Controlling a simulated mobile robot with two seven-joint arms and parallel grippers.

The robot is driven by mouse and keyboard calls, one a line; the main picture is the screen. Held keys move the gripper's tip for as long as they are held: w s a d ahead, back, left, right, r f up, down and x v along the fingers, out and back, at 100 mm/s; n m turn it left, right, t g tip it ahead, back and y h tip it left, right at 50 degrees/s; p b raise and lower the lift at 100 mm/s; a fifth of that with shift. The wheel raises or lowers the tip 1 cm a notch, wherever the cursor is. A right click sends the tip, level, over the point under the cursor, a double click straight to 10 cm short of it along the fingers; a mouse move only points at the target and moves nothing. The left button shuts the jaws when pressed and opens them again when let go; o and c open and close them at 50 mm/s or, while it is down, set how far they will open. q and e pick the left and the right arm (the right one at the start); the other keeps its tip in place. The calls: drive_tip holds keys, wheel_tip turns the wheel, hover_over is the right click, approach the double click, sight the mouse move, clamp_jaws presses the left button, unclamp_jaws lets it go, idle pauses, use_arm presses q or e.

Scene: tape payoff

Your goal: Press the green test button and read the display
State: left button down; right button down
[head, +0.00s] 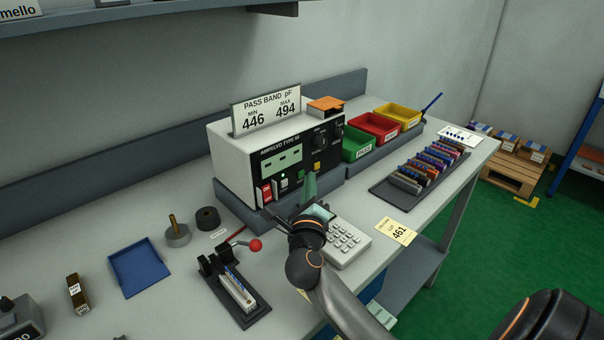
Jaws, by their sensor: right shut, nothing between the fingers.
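The tester (232,168) is a pale box with a black front panel, standing on the bench. Its pale green display (283,160) is in the upper left of the panel; any reading is too small to make out. A green tapered piece (310,186) stands at the panel's lower right, just behind my right gripper; I cannot tell if it is the test button. My right gripper (288,213) is shut and empty, in front of the tester and over the keypad device's (347,245) back left corner. Contact with the panel cannot be seen. My left gripper is out of view.
A sign (266,110) on the tester reads PASS BAND pF, MIN 446, MAX 494. A red-knobbed lever fixture (237,290) stands left of my gripper. Green, red and yellow bins (375,128) and a rack of tapes (425,168) are at right. A yellow card (397,232) reads 461.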

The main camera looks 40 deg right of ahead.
drive_tip(key=shift+w, duration=0.55)
idle(0.5)
drive_tip(key=shift+s, duration=0.2)
drive_tip(key=shift+s+p, duration=0.55)
drive_tip(key=shift+s, duration=0.05)
drive_tip(key=shift+s+d+p, duration=0.15)
drive_tip(key=shift+s+p, duration=0.25)
drive_tip(key=shift+s, duration=0.85)
drive_tip(key=shift+s+d+p, duration=0.1)
drive_tip(key=shift+s+p, duration=0.3)
drive_tip(key=shift+s, duration=0.85)
